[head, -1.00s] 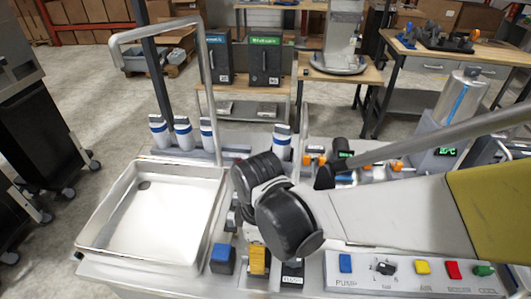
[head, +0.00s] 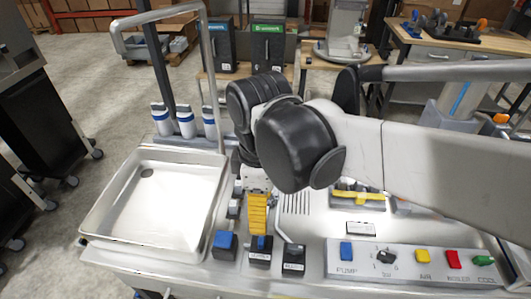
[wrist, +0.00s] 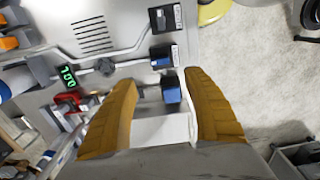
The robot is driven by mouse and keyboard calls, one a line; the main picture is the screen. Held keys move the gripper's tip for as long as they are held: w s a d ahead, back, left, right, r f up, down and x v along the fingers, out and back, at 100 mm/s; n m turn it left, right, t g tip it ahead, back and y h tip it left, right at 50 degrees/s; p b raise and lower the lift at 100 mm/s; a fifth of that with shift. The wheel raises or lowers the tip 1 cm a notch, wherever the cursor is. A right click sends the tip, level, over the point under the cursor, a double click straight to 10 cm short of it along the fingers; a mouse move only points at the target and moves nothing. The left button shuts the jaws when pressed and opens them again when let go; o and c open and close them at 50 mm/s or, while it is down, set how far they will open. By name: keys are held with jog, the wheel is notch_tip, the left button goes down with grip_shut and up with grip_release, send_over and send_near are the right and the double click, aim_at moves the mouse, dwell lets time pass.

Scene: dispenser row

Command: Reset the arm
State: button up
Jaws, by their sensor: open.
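My gripper (head: 258,228) hangs from my arm in the head view, its yellow fingers pointing down over the front row of switch boxes. In the wrist view my gripper (wrist: 165,90) shows its two yellow fingers spread apart. A blue-topped switch box (wrist: 171,92) shows in the gap between them; nothing is clearly gripped. In the head view, a left blue switch box (head: 225,243), a middle one (head: 260,250) and a black one (head: 293,258) stand in a row. The middle one is just below the fingertips. My arm hides the counter behind it.
A white tray (head: 150,205) is at the left, with a tall bent pipe (head: 205,90) behind it. A control panel (head: 400,270) with coloured buttons is at the right. Blue-and-white bottles (head: 186,122) stand at the back. A green display (wrist: 68,77) shows in the wrist view.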

jog(key=d+m+t, duration=0.7)
jog(key=d+m, duration=1)
jog(key=d, duration=0.4)
jog(key=shift+w+d+r, duration=0.35)
jog(key=shift+d+r, duration=0.05)
